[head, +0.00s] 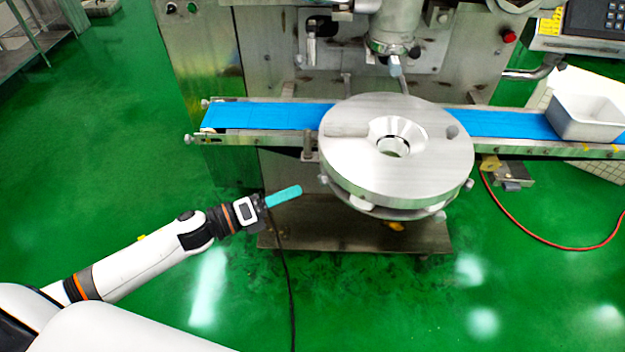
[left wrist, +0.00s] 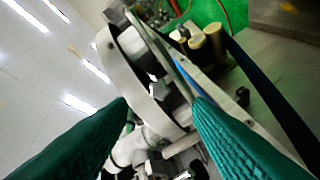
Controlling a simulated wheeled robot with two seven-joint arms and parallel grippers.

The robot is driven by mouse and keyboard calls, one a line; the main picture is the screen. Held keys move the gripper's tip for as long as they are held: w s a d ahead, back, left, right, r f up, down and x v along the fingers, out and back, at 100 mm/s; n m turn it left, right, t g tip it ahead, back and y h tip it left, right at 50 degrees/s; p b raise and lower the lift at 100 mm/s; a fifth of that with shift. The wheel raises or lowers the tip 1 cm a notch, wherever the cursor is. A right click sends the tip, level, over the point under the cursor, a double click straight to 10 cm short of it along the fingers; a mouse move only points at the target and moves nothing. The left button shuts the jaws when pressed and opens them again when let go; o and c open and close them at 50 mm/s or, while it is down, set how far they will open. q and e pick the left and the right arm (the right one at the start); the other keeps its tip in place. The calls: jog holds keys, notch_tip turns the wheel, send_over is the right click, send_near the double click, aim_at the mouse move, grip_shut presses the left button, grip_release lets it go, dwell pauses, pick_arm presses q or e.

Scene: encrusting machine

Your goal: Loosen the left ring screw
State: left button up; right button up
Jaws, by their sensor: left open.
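The round steel ring disc (head: 380,165) with a central funnel hole sits in front of the encrusting machine, over the conveyor. A small screw knob (head: 323,180) sticks out at its lower left edge; I take it for the left ring screw. My left gripper (head: 298,190), with teal fingers, is a little left of and below this knob, apart from it. In the left wrist view the gripper (left wrist: 160,102) is open, its fingers wide apart with nothing held between them. Curved metal parts show beyond the fingers; I cannot pick out the screw there. My right gripper is not in view.
A blue conveyor belt (head: 262,116) runs behind the disc. A white bin (head: 588,117) stands at its right end. A metal base plate (head: 345,235) lies below. A black cable hangs by my gripper. Green floor is open at the left.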

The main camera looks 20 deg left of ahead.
aim_at(320, 181)
pick_arm(q)
jog(key=p+x, duration=0.1)
jog(key=x, duration=0.5)
jog(key=shift+w+d, duration=0.15)
jog(key=c, duration=1)
